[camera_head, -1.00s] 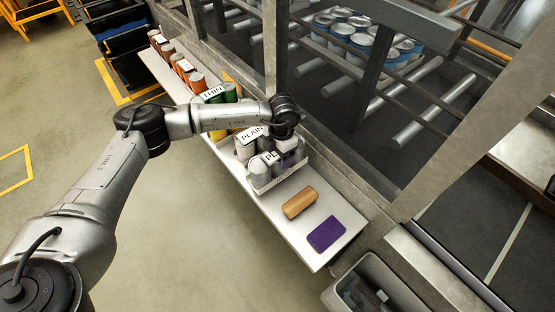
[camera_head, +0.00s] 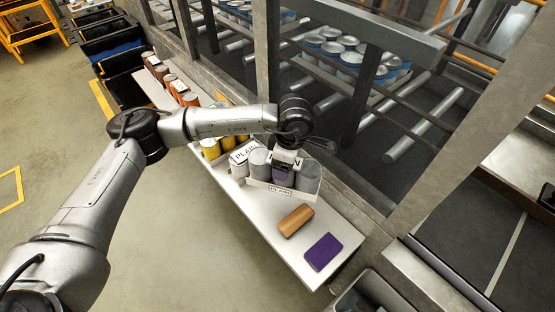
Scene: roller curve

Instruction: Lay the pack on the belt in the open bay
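The pack (camera_head: 307,180) is a white tray of grey cans with a PLAIN label on its front, above the pale shelf (camera_head: 267,218). My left gripper (camera_head: 284,168) is over its middle, among the cans, and appears shut on it. The fingertips are largely hidden by the cans and wrist. A second PLAIN label (camera_head: 246,152) shows just left of the pack. Which stretch is the open bay is not clear. My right gripper is not in view.
A tan block (camera_head: 296,220) and a purple block (camera_head: 323,252) lie at the shelf's near end. Yellow cans (camera_head: 210,148) and orange cans (camera_head: 190,99) stand further along. A metal post (camera_head: 266,50) and a slanted beam (camera_head: 480,120) border the lanes. A grey bin (camera_head: 368,293) is below.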

